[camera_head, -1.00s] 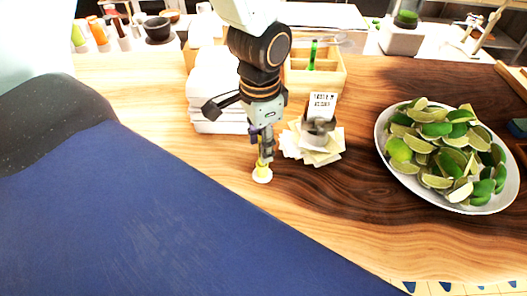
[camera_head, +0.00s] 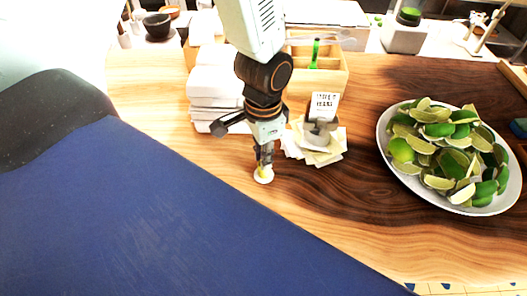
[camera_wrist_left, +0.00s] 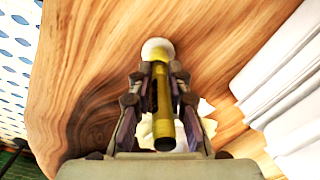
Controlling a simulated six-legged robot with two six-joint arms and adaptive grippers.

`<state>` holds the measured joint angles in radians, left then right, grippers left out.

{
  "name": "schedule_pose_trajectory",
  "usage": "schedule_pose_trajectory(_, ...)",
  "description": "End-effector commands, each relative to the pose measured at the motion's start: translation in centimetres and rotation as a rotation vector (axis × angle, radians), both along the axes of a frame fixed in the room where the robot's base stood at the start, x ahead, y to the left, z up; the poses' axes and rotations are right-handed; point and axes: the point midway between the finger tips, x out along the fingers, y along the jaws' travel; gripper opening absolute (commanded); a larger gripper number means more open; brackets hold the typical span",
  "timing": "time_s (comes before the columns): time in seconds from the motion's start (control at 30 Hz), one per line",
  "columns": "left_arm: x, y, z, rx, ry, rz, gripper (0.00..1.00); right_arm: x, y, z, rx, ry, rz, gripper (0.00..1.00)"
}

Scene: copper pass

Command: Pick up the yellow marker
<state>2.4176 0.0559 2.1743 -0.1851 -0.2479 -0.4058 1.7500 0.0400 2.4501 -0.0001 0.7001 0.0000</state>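The yellow marker (camera_wrist_left: 162,105) is upright between the fingers of my left gripper (camera_wrist_left: 162,75) in the left wrist view, with the pads close against both sides. Its white round end (camera_wrist_left: 157,48) points down at the wooden counter. In the head view my left gripper (camera_head: 264,158) reaches down over the marker, and only a little yellow and the white end (camera_head: 263,176) show below the fingers. I cannot tell whether that end touches the counter. My right gripper is not in view.
A stack of white napkins or boxes (camera_head: 212,95) stands left of my gripper. A card holder (camera_head: 321,125) on loose paper notes (camera_head: 322,152) is close on the right. A plate (camera_head: 404,183) of lime wedges is farther right. A wooden box (camera_head: 328,80) stands behind.

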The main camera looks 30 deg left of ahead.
Motion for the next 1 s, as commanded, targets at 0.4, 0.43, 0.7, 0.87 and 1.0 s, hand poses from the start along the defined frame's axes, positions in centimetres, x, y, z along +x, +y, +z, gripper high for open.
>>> schedule_pose_trajectory(0.4, 0.1, 0.0, 0.0, 0.0, -0.004, -0.001, 0.0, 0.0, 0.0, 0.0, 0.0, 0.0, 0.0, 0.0)
schedule_pose_trajectory(0.43, 0.1, 0.0, 0.1, 0.0, -0.004, -0.001, 0.0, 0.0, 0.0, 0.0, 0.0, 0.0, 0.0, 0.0)
schedule_pose_trajectory(0.7, 0.2, 0.0, 1.9, 0.0, -0.006, 0.0, 0.0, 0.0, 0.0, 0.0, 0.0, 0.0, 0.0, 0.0)
schedule_pose_trajectory(0.87, 0.2, 0.0, 4.2, 0.0, -0.008, -0.001, 0.0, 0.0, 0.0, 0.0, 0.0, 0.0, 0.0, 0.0)
schedule_pose_trajectory(1.0, 0.3, 0.0, 6.4, -0.001, -0.009, 0.0, 0.0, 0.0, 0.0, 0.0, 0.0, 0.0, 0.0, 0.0)
